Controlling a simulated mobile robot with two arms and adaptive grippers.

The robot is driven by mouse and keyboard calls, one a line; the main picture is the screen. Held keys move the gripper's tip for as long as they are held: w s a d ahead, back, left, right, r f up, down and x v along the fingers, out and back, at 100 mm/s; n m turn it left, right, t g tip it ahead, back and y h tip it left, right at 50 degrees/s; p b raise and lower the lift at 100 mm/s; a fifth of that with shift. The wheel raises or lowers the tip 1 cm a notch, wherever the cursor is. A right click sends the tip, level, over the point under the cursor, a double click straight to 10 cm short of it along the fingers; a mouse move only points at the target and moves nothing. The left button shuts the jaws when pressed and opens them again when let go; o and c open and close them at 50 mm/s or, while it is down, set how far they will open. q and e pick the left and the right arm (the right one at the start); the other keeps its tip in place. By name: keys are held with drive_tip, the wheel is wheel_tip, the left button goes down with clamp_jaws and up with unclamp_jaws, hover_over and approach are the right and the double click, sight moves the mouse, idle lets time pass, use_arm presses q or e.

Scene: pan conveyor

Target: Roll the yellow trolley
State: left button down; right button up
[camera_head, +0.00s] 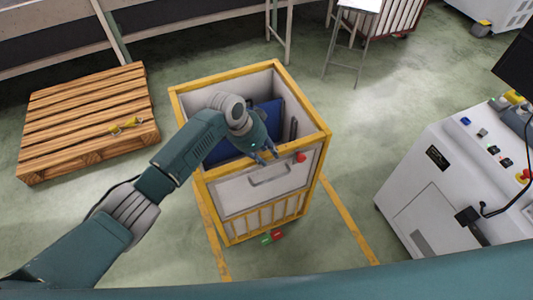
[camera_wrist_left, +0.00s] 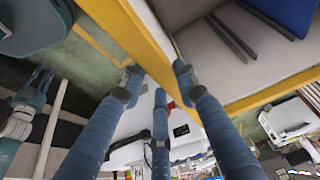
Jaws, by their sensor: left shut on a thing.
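The yellow trolley (camera_head: 240,200) stands upright in the middle of the head view, with a yellow frame, pale panels and a front handle (camera_head: 270,176). My left gripper (camera_head: 264,157) reaches over its open top and is shut on the front top rim. In the left wrist view, the fingers of my left gripper (camera_wrist_left: 158,80) straddle the yellow rim (camera_wrist_left: 145,45). A blue item (camera_head: 222,150) lies inside the trolley, partly hidden by my left arm. What appears to be my right gripper (camera_wrist_left: 38,85) shows at the left of the wrist view; its jaw state is unclear.
A wooden pallet (camera_head: 85,105) with a small yellow item (camera_head: 126,124) lies to the left. A white machine (camera_head: 425,175) stands to the right. Yellow floor lines (camera_head: 347,222) run beside the trolley. Floor between trolley and machine is clear.

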use_arm(q)
drive_tip(key=shift+r, duration=0.1)
drive_tip(key=c, duration=1.3)
unclamp_jaws()
drive_tip(key=v, duration=1.2)
